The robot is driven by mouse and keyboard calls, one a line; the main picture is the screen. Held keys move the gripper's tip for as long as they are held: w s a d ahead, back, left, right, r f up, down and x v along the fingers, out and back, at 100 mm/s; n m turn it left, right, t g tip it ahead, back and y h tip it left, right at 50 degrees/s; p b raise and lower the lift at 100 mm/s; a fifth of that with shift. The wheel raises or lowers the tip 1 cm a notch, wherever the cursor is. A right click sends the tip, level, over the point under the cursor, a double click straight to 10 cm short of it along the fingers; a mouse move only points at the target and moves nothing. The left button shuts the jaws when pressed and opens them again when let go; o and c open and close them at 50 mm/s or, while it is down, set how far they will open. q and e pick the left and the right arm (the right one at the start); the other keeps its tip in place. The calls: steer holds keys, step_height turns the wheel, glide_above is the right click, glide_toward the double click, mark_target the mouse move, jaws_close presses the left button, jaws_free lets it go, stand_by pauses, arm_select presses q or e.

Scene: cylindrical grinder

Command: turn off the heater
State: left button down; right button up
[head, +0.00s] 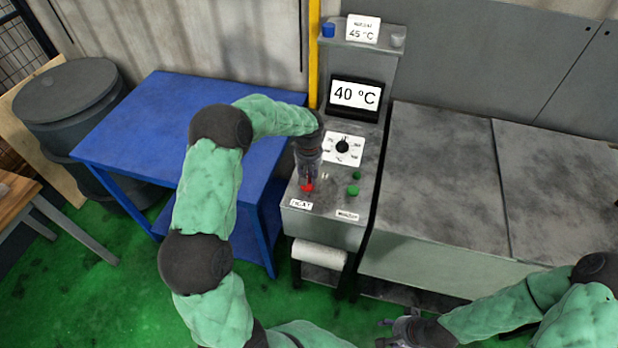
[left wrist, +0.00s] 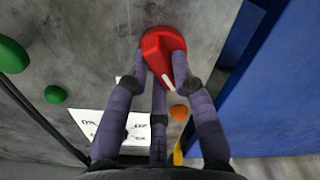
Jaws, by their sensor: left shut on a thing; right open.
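The heater's control is a red knob (head: 306,186) on the grey machine panel, above a label that appears to read "HEAT" (head: 300,204). In the left wrist view the red knob (left wrist: 163,58) shows large, with a white pointer mark on its grip. My left gripper (head: 308,176) is over the knob, its fingers (left wrist: 160,72) shut around the knob's raised grip. A display (head: 355,95) reads 40 °C, and a sign (head: 362,29) above reads 45 °C. My right gripper (head: 400,328) is open and empty, low in front of the machine.
Green buttons (head: 353,190) sit right of the knob. A dial (head: 343,147) with a white scale is above them. A blue table (head: 150,125) stands left of the machine. A white roll (head: 318,254) hangs under the panel.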

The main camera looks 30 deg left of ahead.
arm_select(q)
steer(key=shift+n, duration=0.3)
steer(key=c, duration=1)
jaws_free()
steer(key=shift+c, duration=0.2)
steer(key=shift+r, duration=0.1)
step_height(320, 180, up, 12)
